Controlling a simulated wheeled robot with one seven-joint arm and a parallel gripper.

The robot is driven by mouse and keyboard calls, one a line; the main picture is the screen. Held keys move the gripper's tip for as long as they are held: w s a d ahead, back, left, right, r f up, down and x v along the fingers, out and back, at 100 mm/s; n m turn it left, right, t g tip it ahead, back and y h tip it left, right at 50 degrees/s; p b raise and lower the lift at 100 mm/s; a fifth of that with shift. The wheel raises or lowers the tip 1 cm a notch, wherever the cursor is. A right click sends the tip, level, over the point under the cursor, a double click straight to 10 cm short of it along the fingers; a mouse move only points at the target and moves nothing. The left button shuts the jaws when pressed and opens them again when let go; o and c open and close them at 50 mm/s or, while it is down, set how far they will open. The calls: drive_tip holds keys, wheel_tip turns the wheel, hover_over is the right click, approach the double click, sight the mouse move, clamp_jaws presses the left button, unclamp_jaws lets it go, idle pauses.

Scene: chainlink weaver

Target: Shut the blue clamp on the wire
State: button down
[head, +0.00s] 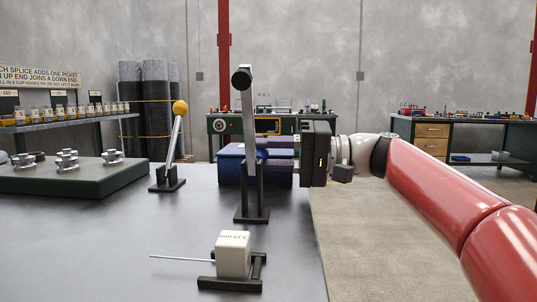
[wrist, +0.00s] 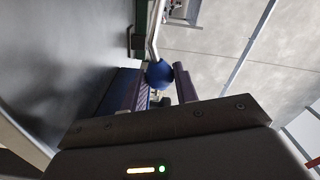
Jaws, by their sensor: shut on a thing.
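The blue clamp's round blue knob (wrist: 160,73) shows in the wrist view between the tips of my gripper (wrist: 158,82), which is shut on it. In the head view my gripper (head: 284,150) reaches left from the red arm, above the table. The clamp's lever and base are mostly hidden there, behind a nearer grey upright lever (head: 249,130) with a dark round end and black base. A thin wire (head: 182,258) sticks out left from a white block (head: 233,254) in a black holder at the front. I cannot tell how the blue clamp sits against any wire.
A lever clamp with a yellow knob (head: 180,107) stands to the left. A dark green block (head: 75,180) with metal pegs lies at the table's left. Blue boxes (head: 232,168) stand behind the grey lever. The table's left front is bare.

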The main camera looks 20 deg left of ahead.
sight(253, 126)
drive_tip(key=shift+r, duration=0.1)
wheel_tip(253, 126, up, 2)
drive_tip(key=n+b, duration=0.1)
drive_tip(key=n, duration=0.1)
drive_tip(key=shift+s+d+n, duration=0.1)
drive_tip(key=shift+s+n, duration=0.05)
drive_tip(key=shift+n, duration=0.25)
drive_tip(key=s+d+r+n+b, duration=0.1)
drive_tip(key=s+r+n+b, duration=0.3)
drive_tip(key=n, duration=0.7)
drive_tip(key=shift+s+d+r, duration=0.4)
drive_tip(key=shift+s+r, duration=0.55)
drive_tip(key=shift+r, duration=0.25)
drive_tip(key=c, duration=1.1)
unclamp_jaws()
drive_tip(key=shift+s, duration=0.1)
